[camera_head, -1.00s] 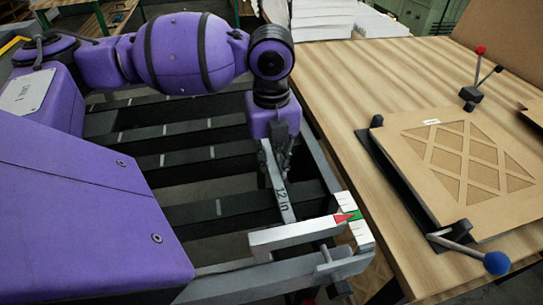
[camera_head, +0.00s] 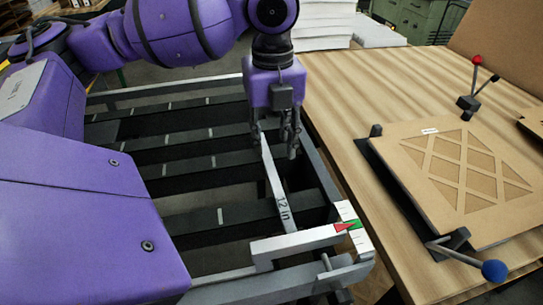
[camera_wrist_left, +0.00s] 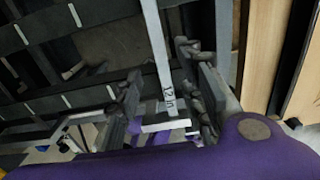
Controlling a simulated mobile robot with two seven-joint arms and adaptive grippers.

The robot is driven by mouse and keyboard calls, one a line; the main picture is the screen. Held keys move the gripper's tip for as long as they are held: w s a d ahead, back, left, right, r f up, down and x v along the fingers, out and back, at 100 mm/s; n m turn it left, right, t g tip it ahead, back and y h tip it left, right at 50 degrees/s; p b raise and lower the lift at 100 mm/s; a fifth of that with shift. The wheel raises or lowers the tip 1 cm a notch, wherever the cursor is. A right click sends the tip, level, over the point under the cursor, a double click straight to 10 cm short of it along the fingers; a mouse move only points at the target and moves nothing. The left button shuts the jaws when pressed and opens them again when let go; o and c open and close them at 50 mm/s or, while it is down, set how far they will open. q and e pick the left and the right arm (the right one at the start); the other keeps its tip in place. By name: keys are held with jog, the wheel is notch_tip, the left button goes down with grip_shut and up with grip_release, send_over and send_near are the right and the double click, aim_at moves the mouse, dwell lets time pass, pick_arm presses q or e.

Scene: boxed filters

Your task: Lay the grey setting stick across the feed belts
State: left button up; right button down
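The grey setting stick (camera_head: 273,180), marked "12 in", lies lengthwise across the dark feed belts (camera_head: 185,178) near their right end, its near end close to the pale bar. In the left wrist view the stick (camera_wrist_left: 162,62) runs between my spread fingers, with gaps on both sides. My left gripper (camera_head: 275,146) points down over the stick's far part, open and holding nothing. The belts also show in the left wrist view (camera_wrist_left: 45,105). Whether the stick's whole underside touches the belts cannot be told. My right gripper is not in view.
A pale bar (camera_head: 295,241) with a red pointer (camera_head: 344,227) and a ruled scale (camera_head: 350,214) stands at the frame's near right corner. A wooden table (camera_head: 345,95) adjoins on the right, with a filter panel (camera_head: 440,205) and a blue-knobbed lever (camera_head: 494,270).

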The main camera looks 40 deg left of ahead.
pick_arm(q)
notch_tip(320, 180, up, 4)
jog(key=shift+f, duration=0.15)
jog(key=shift+d, duration=0.1)
jog(key=shift+c, duration=0.6)
